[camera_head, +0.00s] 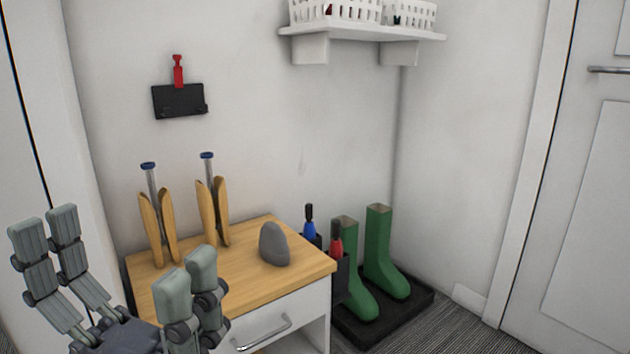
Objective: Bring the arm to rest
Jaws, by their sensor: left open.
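My left gripper (120,265) shows at the lower left in the head view. Its grey fingers are spread wide apart and it is open, with nothing between them. It is in front of the left part of a small cabinet with a wooden top (248,240), and its right-hand fingers hide part of the cabinet's front. I cannot tell whether it touches the cabinet. My right gripper is not in view.
On the cabinet stand two wooden holders (158,230) with blue-capped rods and a grey stone-like object (273,245). Green boots (378,255) stand on a black tray (420,296) at right. A white shelf (362,34) with baskets is above. A door (575,200) is far right.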

